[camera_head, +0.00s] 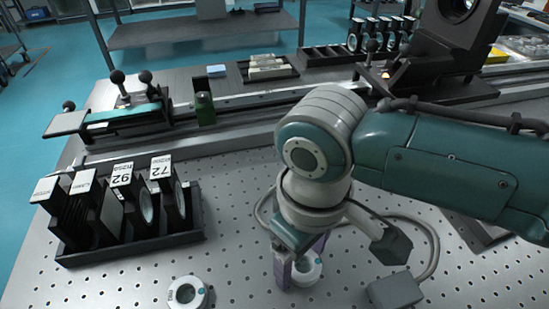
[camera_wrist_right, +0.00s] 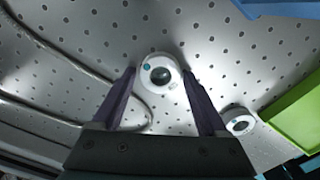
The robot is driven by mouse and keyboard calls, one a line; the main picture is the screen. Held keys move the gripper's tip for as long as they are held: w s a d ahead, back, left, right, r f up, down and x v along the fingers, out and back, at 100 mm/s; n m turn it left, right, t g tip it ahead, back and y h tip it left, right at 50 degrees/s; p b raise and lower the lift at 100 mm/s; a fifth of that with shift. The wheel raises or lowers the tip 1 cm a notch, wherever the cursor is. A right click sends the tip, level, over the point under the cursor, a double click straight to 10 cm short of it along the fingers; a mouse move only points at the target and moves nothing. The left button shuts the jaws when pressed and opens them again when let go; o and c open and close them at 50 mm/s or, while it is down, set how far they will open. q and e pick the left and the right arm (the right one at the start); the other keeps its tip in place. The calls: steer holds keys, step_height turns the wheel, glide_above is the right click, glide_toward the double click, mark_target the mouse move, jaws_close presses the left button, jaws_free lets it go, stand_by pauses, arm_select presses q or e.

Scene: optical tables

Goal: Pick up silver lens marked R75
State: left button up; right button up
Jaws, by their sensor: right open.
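A silver ring-shaped lens (camera_head: 306,270) lies flat on the perforated table, beside my right gripper (camera_head: 296,266). In the right wrist view this lens (camera_wrist_right: 160,74) sits between and just beyond the tips of the open right gripper (camera_wrist_right: 159,76), with no clear contact. It has a dark centre and a small teal dot; its marking is too small to read. A second silver lens (camera_head: 187,293) lies to the left in the head view and shows at the right in the wrist view (camera_wrist_right: 239,121); its marking is also unreadable. My left gripper is out of view.
A black rack (camera_head: 130,249) of numbered plates stands at the left. A rail (camera_head: 240,101) with mounts runs behind. A grey cable (camera_wrist_right: 75,73) and a green tray (camera_wrist_right: 296,110) flank the lenses in the wrist view. Bare table lies between the rack and the rail.

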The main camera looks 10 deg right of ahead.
steer(key=c, duration=1.1)
steer(key=shift+c, duration=0.2)
steer(key=shift+r, duration=0.15)
